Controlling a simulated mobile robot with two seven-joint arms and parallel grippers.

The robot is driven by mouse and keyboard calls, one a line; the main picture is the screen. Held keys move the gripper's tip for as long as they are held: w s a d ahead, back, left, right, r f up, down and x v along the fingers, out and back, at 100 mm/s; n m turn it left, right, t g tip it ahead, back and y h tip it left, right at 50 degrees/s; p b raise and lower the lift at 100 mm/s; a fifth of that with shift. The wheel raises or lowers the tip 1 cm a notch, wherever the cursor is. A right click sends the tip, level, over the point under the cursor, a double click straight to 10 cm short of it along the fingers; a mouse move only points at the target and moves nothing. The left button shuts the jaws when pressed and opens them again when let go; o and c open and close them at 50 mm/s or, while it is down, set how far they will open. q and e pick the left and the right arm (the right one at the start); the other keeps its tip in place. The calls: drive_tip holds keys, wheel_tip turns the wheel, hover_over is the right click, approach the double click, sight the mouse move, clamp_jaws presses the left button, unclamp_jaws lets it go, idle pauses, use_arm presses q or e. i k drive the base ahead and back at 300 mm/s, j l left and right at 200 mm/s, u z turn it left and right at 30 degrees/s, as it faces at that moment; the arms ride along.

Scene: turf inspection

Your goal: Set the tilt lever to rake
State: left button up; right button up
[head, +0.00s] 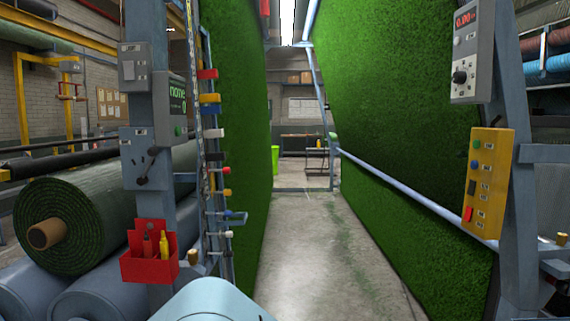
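A grey box (135,172) on the left post carries a small dark lever (147,169) whose dark grip end points down and to the left. Small labels sit around it but are too small to read, so I cannot tell which setting it is on or confirm that it is the tilt lever. Neither of my grippers is in view. Nothing touches the lever.
Above the lever box is a display panel (176,106). Below it hangs a red holder (148,266) with tools. A yellow button box (487,182) and a grey knob box (472,52) are on the right post. A clear concrete aisle (318,240) runs between green turf sheets.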

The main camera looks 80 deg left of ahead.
sight(152, 151)
drive_tip(key=u, duration=3.45)
